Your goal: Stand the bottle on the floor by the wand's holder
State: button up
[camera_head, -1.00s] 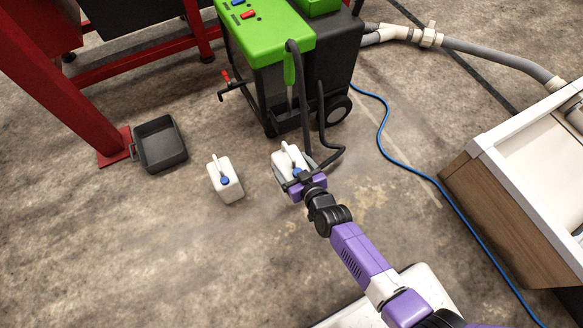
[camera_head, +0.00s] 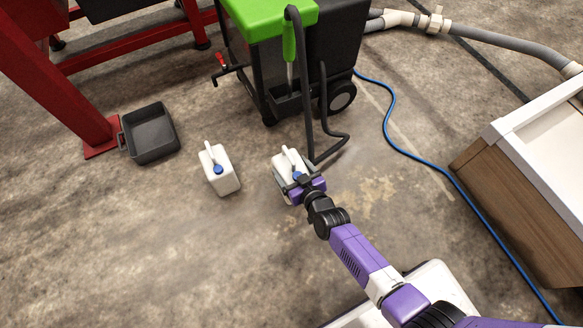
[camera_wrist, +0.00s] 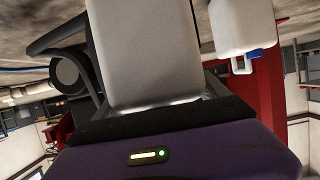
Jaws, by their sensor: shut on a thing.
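A white bottle (camera_head: 285,166) with a blue cap is in my gripper (camera_head: 305,186), seen in front of the green and black machine. In the wrist view my gripper (camera_wrist: 155,115) is shut on this bottle (camera_wrist: 148,50), which fills the upper middle. Whether its base touches the floor cannot be told. A second white bottle (camera_head: 222,175) with a blue cap stands on the floor to the left, apart from it. The wand (camera_head: 289,42) has a green handle and stands upright in a dark holder (camera_head: 287,104) on the machine's front.
A black hose (camera_head: 305,90) loops down close behind the held bottle. A dark tray (camera_head: 150,133) lies left by a red frame (camera_head: 75,100). A blue cable (camera_head: 392,130) and a wood-sided cabinet (camera_head: 520,185) are at right.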

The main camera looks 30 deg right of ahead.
jog(key=shift+w+f+b, duration=0.15)
jog(key=shift+f+b, duration=1.65)
jog(key=shift+f, duration=0.25)
jog(key=o, duration=2)
jog(key=shift+f, duration=0.15)
jog(key=shift+c, duration=0.2)
jog(key=shift+s+r+p, duration=0.3)
jog(key=shift+s, duration=0.05)
jog(key=p+v, duration=0.6)
jog(key=v, duration=0.5)
jog(key=shift+s+p, duration=0.25)
jog(key=shift+p, duration=0.1)
